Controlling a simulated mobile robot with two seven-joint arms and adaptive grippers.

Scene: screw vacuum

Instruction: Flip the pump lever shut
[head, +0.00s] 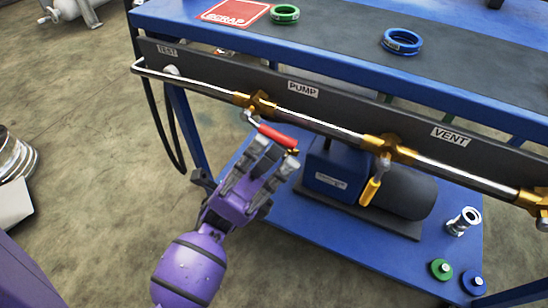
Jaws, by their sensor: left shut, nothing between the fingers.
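The pump lever has a red handle (277,135). It hangs from the brass pump valve (260,103) on the silver pipe, beside the PUMP label (303,89), and slants down to the right. My left gripper (276,149) is shut and empty, with its fingertips right at the red handle from below. They overlap its lower edge in the head view; I cannot tell whether they touch it. My right gripper is not in view.
A second brass valve (388,148) with a yellow handle (372,188) hangs to the right, near the VENT label (451,136). Below are a blue pump (335,175) and a blue lower shelf (385,262). The blue cart's top holds green (285,14) and blue rings (401,41).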

